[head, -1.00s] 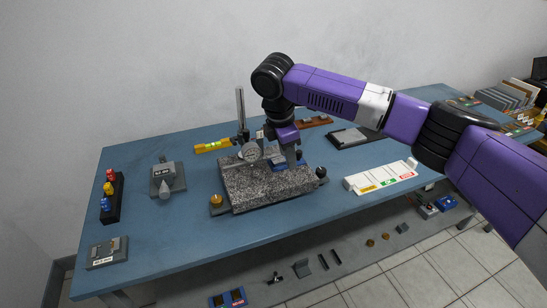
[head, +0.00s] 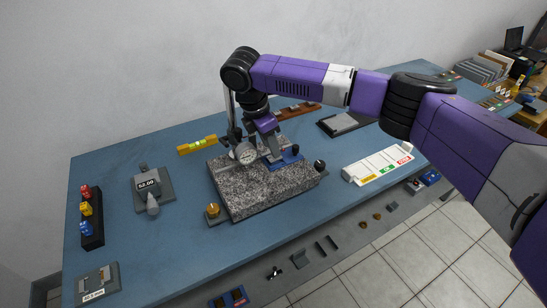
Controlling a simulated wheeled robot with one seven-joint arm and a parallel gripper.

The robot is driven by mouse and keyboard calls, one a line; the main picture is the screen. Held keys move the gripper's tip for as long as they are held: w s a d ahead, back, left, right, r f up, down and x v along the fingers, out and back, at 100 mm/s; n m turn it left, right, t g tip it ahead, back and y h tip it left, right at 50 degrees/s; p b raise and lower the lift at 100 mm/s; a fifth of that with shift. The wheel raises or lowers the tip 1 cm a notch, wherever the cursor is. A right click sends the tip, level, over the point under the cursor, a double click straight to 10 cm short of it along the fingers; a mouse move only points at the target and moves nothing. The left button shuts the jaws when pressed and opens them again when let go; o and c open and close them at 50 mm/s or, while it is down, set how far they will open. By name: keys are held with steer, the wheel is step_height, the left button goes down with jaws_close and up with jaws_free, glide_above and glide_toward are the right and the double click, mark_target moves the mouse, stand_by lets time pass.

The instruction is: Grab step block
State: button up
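My gripper (head: 274,147) points down over the speckled granite plate (head: 248,193), close to the right of a round dial gauge (head: 245,153). Its fingertips are small and partly hidden, so I cannot tell whether they are open or shut. A blue base (head: 289,161) lies on the plate, right at the fingertips. A grey piece seems to stand on it between or behind the fingers, but I cannot make out a step block clearly.
The table's front left is mostly clear.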

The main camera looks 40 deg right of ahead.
steer(key=shift+p+x, duration=0.3)
steer(key=shift+x, duration=1.8)
steer(key=shift+w, duration=0.1)
steer(key=shift+c, duration=0.2)
jaws_close()
steer(key=shift+r, duration=0.1)
